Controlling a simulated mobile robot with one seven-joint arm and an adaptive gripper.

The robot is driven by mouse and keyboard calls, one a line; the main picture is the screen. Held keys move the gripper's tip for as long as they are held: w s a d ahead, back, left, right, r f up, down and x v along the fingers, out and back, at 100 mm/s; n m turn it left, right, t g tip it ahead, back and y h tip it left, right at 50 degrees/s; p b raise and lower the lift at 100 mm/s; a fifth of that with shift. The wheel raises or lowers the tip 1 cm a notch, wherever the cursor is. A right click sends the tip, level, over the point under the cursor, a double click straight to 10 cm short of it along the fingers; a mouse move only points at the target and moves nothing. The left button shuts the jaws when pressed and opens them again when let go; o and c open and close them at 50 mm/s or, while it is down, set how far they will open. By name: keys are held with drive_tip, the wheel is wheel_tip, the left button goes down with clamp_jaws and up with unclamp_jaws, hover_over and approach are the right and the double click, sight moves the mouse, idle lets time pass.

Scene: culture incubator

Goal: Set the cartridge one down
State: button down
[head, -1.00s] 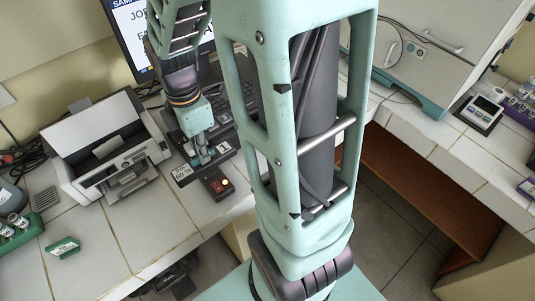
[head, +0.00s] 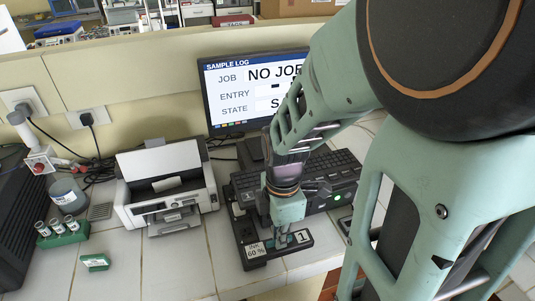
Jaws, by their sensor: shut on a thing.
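My gripper (head: 281,238) points down in the head view, low at a dark tray (head: 249,230) on the tiled bench. Its fingers are shut on a small dark thing, apparently cartridge one, which is mostly hidden by the fingers. A white label with a "1" (head: 302,237) lies just right of the fingers. A white label reading "60 %" (head: 256,250) lies to their left. I cannot tell whether the cartridge touches the tray.
A white printer (head: 165,185) stands left of the tray. A keyboard (head: 325,172) and monitor (head: 255,90) are behind. A green light (head: 338,197) glows right of the gripper. A green vial rack (head: 63,232) and small green box (head: 95,262) are at left. Bare tiles lie in front of the printer.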

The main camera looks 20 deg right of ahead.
drive_tip(key=w+d+f+b, duration=0.2)
drive_tip(key=d+f, duration=0.1)
drive_tip(key=w+d+f+b, duration=0.2)
drive_tip(key=d, duration=0.1)
drive_tip(key=w+d+f+b, duration=0.2)
drive_tip(key=w+d+f, duration=0.1)
drive_tip(key=shift+d+f, duration=0.3)
drive_tip(key=shift+d, duration=0.05)
drive_tip(key=shift+w+d+f+b, duration=0.1)
drive_tip(key=shift+f+b, duration=0.15)
drive_tip(key=shift+b, duration=0.1)
drive_tip(key=shift+w+d+f+b, duration=0.1)
drive_tip(key=shift+d+f+b, duration=0.1)
drive_tip(key=shift+f+b, duration=1.25)
drive_tip(key=shift+f, duration=0.2)
drive_tip(key=shift+f, duration=0.15)
drive_tip(key=c, duration=2.5)
unclamp_jaws()
drive_tip(key=o, duration=0.4)
